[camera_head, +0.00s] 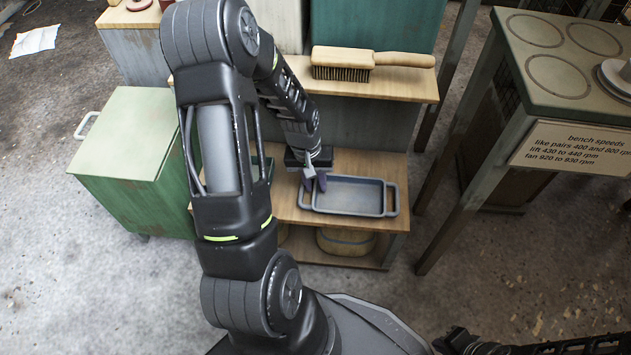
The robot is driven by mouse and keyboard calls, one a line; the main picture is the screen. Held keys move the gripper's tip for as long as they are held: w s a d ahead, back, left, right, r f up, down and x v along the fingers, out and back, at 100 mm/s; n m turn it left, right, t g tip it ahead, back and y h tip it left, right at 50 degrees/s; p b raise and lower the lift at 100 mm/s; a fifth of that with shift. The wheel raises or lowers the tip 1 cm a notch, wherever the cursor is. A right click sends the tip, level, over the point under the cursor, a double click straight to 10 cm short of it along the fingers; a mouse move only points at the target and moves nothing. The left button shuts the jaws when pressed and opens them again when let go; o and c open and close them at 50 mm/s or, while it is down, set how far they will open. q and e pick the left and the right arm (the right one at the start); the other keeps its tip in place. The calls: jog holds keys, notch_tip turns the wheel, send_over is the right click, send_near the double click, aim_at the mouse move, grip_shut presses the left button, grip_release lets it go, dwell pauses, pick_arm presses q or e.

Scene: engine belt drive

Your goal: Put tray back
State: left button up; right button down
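A shallow blue-grey metal tray (347,212) with a loop handle at each end lies on the wooden lower shelf of a bench. It looks empty. My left gripper (315,184) is above the tray's left end, fingers pointing down near the left handle and rim. I cannot tell whether the fingers touch the tray or are closed on it. My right arm shows only partly at the bottom right edge, low and away from the tray; its fingers cannot be made out.
The shelf (285,212) has an upper ledge with a wooden-handled brush (345,66) above the tray. A green cabinet (130,155) stands at left. A bench with a "bench speeds" label (575,150) stands at right. A round container (346,243) sits below the shelf.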

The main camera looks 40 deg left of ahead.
pick_arm(q)
jog(key=shift+r, duration=0.1)
